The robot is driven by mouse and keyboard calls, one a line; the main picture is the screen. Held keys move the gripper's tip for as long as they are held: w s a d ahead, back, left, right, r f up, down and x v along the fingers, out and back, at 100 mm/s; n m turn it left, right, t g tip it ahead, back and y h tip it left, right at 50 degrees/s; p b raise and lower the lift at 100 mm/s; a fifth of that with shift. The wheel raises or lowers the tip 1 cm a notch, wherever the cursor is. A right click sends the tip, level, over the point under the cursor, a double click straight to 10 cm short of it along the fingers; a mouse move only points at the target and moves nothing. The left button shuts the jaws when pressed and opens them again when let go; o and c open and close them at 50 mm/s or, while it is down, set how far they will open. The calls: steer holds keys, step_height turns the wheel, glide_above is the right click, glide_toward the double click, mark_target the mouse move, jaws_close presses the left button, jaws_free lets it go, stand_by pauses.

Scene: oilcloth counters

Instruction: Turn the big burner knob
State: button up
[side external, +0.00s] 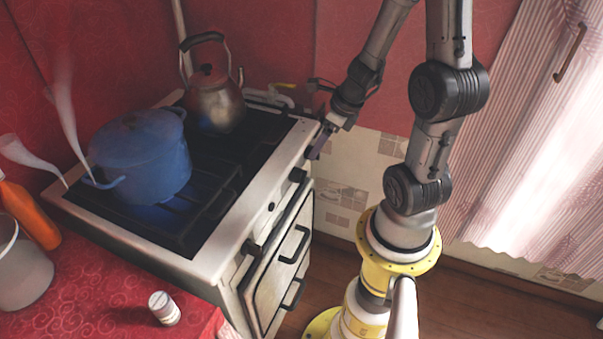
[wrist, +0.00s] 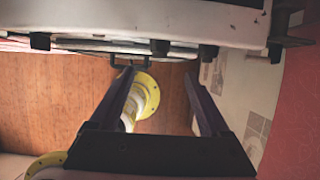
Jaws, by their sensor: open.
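The stove (side external: 253,192) has a row of dark knobs along its front edge. In the side view, a near knob (side external: 250,247) and a far knob (side external: 297,175) look larger than the small one (side external: 271,207) between them. I cannot tell for certain which is the big burner knob. In the wrist view, dark knobs (wrist: 160,47) (wrist: 208,51) line the stove front above and beyond my fingertips. My gripper (side external: 316,150) is by the far front corner of the stove. Its fingers (wrist: 158,74) are spread wide with nothing between them.
A steaming blue pot (side external: 140,160) and a kettle (side external: 215,100) stand on the stove. The oven door handles (side external: 295,245) stick out below the knobs. A red counter (side external: 90,285) holds a small white jar (side external: 164,308). The wooden floor (side external: 470,300) in front is mostly clear.

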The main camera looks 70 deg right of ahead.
mark_target(302, 173)
steer(key=shift+x, duration=6.75)
jaws_close()
